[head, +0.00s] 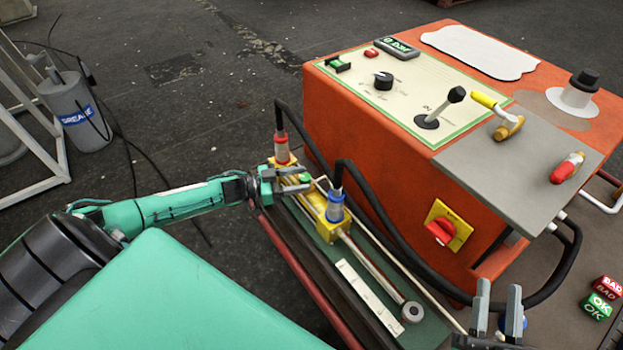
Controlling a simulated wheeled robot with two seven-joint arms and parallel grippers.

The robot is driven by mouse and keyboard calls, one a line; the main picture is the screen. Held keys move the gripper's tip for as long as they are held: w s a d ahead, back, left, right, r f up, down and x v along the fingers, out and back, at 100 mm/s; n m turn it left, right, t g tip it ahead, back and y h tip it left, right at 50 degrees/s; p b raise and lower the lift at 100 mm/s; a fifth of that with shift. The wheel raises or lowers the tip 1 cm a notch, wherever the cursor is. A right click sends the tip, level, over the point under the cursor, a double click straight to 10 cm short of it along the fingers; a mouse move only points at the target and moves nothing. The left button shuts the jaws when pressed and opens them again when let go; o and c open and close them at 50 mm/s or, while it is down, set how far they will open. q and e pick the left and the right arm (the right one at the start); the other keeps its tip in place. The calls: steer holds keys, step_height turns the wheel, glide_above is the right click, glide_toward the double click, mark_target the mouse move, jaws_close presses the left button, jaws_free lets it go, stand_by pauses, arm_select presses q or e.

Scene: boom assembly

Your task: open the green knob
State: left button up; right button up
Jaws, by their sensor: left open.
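A small green knob (305,177) sits on the yellow block (323,217) on the green strip beside the orange cabinet. My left gripper (294,181) is open at the knob, with its fingertips close around or beside it. I cannot tell whether they touch it. The fingers partly hide the knob and the block. My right gripper (498,302) is at the lower right edge, fingers pointing up and apart, with nothing seen between them. It is well away from the knob.
Red (282,150) and blue (335,207) hose connectors stand on the yellow block, with black hoses curving close by. The orange cabinet (350,140) carries a panel with levers and a red-yellow switch (441,230). Red and green cubes (597,306) lie at right.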

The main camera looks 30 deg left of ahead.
mark_target(312, 184)
arm_select(q)
steer(key=shift+x, duration=2.05)
arm_select(e)
steer(key=shift+s+d+r+t, duration=0.1)
steer(key=shift+d+r+t, duration=0.15)
steer(key=shift+r+t, duration=0.4)
steer(key=shift+s+d+r+t, duration=0.1)
steer(key=shift+d+r+t, duration=0.2)
steer(key=shift+r, duration=0.5)
arm_select(q)
steer(key=shift+c, duration=0.4)
arm_select(e)
steer(key=shift+a, duration=0.1)
